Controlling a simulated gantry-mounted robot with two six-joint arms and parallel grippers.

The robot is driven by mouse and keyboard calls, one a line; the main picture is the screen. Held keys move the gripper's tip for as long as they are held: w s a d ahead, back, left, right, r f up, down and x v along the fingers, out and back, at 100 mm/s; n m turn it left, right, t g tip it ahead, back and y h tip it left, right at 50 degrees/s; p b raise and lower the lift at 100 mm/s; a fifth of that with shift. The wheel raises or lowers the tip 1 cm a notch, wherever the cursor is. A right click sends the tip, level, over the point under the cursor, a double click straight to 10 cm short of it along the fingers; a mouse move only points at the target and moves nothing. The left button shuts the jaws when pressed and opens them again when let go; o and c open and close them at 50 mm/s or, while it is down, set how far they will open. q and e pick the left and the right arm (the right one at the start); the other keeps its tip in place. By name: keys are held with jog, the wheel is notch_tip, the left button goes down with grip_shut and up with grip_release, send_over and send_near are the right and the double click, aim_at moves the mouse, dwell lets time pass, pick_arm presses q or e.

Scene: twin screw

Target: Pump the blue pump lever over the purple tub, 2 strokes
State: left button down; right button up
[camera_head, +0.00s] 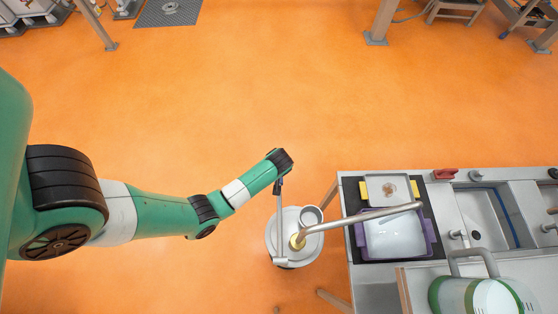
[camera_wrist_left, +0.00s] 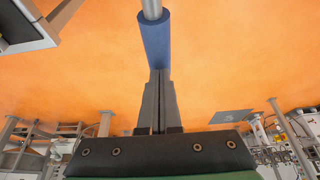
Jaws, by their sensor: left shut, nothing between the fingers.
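The pump (camera_head: 272,238) is a pale round body beside the counter. Its grey lever arm (camera_head: 279,225) reaches away toward my left gripper (camera_head: 279,181). In the left wrist view the lever's blue grip (camera_wrist_left: 155,40) sits on a grey rod, just beyond the tips of my left gripper (camera_wrist_left: 159,74). The fingers are shut together with nothing between them; I cannot tell whether the tips touch the grip. The pump's long spout (camera_head: 350,218) reaches over the purple tub (camera_head: 432,232) on the counter. My right gripper is not in view.
A grey tray with yellow handles (camera_head: 364,190) sits behind the tub. A red object (camera_head: 444,174) and a sink (camera_head: 486,216) are to the right. The orange floor is open behind the pump.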

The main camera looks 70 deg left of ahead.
pick_arm(q)
jog(key=shift+f+b, duration=1.45)
jog(key=shift+f, duration=1.35)
notch_tip(320, 180, up, 7)
jog(key=p, duration=0.7)
jog(key=shift+f+p, duration=0.15)
jog(key=shift+p, duration=0.25)
notch_tip(320, 180, up, 9)
jog(key=shift+f, duration=0.2)
jog(key=shift+r, duration=0.1)
notch_tip(320, 180, up, 5)
jog(key=shift+f, duration=0.1)
jog(key=shift+d, duration=0.1)
